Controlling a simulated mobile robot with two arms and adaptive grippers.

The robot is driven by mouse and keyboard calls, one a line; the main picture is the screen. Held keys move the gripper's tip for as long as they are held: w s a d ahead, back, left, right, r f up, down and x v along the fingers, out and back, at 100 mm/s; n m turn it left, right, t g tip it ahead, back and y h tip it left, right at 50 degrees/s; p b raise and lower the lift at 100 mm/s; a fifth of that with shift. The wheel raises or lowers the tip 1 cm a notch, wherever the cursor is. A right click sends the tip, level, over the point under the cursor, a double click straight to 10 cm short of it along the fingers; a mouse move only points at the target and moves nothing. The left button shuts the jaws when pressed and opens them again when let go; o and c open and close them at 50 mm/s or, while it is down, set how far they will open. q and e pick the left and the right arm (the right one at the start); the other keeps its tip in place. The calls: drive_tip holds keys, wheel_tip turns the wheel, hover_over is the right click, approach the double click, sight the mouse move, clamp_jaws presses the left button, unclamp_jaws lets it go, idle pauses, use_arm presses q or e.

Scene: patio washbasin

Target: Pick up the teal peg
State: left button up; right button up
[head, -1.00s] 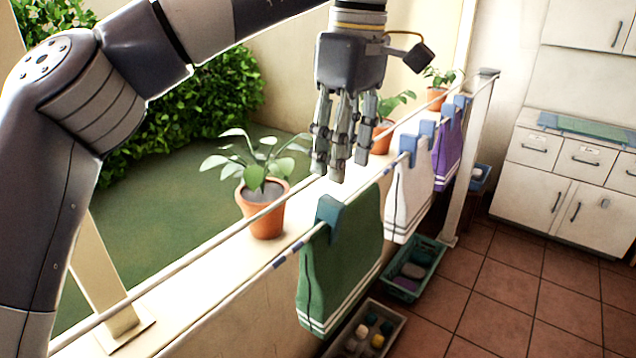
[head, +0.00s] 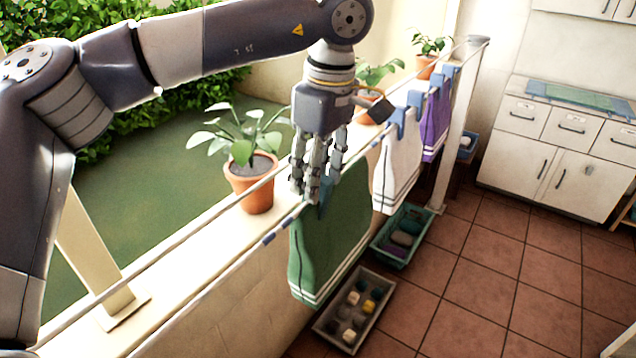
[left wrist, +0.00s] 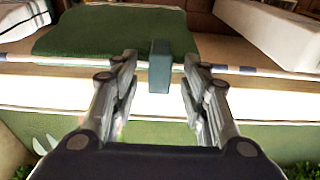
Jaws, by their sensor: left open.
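The teal peg (left wrist: 160,66) stands on the clothesline, clipping the green towel (head: 330,240). In the left wrist view it sits between the two open fingers of my left gripper (left wrist: 161,72), with a gap on each side. In the head view my left gripper (head: 313,188) points down over the line at the top of the green towel, and its fingers hide most of the peg. The towel also shows in the left wrist view (left wrist: 95,30), beyond the fingers. My right gripper is not in view.
A white towel (head: 395,170) and a purple towel (head: 434,125) hang farther along, held by blue pegs. Potted plants (head: 255,190) stand on the ledge behind the line. A grey tray (head: 322,325) and a green crate (head: 392,256) sit on the floor below.

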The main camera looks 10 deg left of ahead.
use_arm(q)
drive_tip(key=shift+w+f, duration=0.1)
drive_tip(key=shift+f, duration=0.15)
drive_tip(key=c, duration=0.9)
drive_tip(key=shift+r, duration=0.1)
